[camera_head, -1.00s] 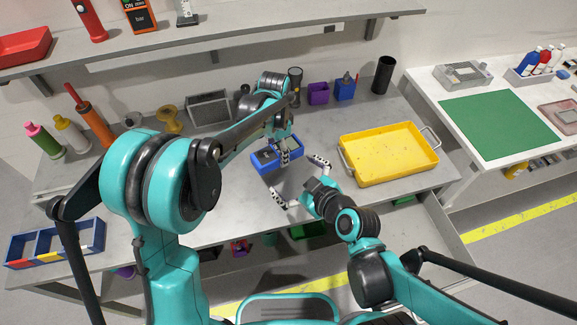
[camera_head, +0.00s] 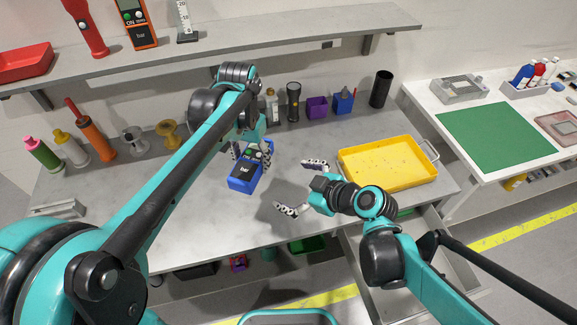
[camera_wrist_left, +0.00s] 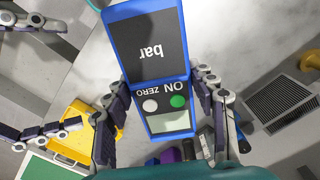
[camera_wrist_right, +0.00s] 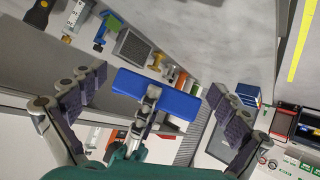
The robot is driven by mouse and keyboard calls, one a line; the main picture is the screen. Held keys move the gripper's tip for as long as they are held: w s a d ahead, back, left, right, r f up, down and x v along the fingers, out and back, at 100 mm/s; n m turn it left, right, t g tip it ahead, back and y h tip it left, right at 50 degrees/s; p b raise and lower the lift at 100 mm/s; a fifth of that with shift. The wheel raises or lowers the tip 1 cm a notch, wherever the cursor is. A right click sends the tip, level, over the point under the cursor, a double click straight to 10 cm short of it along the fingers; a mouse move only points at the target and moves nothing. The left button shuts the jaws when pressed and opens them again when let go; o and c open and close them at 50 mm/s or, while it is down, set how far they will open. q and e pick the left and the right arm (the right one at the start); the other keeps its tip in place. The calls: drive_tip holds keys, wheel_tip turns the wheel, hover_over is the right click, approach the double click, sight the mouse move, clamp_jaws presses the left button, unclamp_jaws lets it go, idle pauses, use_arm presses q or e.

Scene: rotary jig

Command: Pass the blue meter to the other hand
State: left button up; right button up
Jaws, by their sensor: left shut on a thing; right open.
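The blue meter (camera_head: 241,185), with a dark "bar" panel and green and white buttons, is held above the table in the head view. My left gripper (camera_head: 252,152) is shut on it at its button end. In the left wrist view, the fingers lie along both sides of the meter (camera_wrist_left: 150,45). My right gripper (camera_head: 301,186) is open and empty, to the right of the meter and apart from it. In the right wrist view, the blue end of the meter (camera_wrist_right: 180,103) shows between the spread fingers, partly covered by a left gripper finger.
A yellow tray (camera_head: 388,179) is on the right of the table. Purple (camera_head: 317,107) and blue (camera_head: 343,102) holders, a torch (camera_head: 293,101) and a black cylinder (camera_head: 381,89) stand along the back. Bottles and spools line the left. A shelf (camera_head: 230,58) runs above.

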sight(257, 169)
wheel_tip(257, 169, up, 8)
drive_tip(key=s+n+g+y, duration=0.2)
drive_tip(key=n+g+y, duration=0.1)
drive_tip(key=n, duration=0.1)
drive_tip(key=x, duration=1.1)
drive_tip(key=shift+w+a+r, duration=0.1)
drive_tip(key=shift+w, duration=0.35)
